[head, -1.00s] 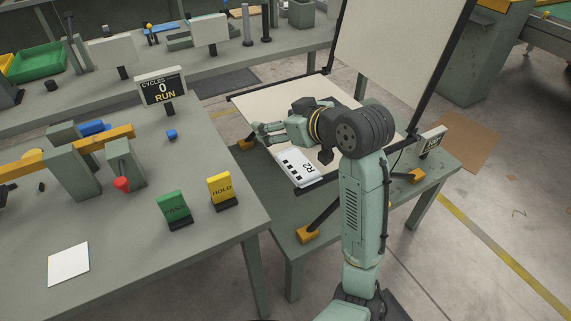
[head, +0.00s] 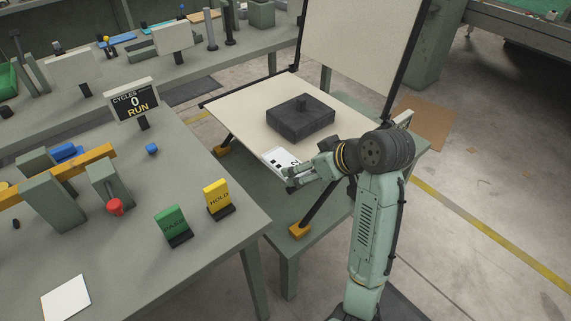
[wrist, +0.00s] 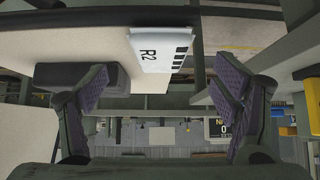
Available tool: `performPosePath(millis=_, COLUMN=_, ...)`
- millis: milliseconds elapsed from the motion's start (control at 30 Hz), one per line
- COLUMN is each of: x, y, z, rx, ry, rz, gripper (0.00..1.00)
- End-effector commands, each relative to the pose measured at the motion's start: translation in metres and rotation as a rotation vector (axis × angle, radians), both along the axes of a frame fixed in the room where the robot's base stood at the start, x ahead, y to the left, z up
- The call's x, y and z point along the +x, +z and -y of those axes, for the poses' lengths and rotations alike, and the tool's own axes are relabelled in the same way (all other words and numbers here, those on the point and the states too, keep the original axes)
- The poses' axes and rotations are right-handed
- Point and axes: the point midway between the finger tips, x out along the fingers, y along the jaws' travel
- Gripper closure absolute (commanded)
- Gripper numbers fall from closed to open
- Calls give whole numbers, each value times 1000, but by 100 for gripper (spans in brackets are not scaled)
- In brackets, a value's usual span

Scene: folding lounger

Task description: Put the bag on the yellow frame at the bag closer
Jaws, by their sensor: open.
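The bag appears to be the white flat piece marked R2 (head: 278,160), lying at the near edge of the tilted cream board (head: 238,108). In the wrist view the R2 piece (wrist: 155,50) shows between and beyond the fingers. My gripper (head: 292,178) is at the near end of the R2 piece, partly covering it in the head view. Its two fingers are spread wide with nothing between them in the wrist view (wrist: 162,88). A yellow-orange bar (head: 92,158) runs over green-grey blocks on the left table. It seems to be the yellow frame.
A green sign (head: 172,224), a yellow HOLD sign (head: 217,196), a red knob (head: 114,207) and a CYCLES display (head: 134,103) stand on the left table. White paper (head: 66,299) lies at its front.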

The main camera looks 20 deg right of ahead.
Motion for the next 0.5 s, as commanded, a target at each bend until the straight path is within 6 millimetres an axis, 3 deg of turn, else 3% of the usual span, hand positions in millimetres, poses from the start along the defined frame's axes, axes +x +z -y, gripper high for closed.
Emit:
performPosePath(millis=333, x=28, y=-32, z=-11, rx=4, ry=0, rz=-2, gripper=18)
performPosePath(millis=500, x=33, y=-39, z=-13, rx=0, ry=-2, rz=-1, gripper=18)
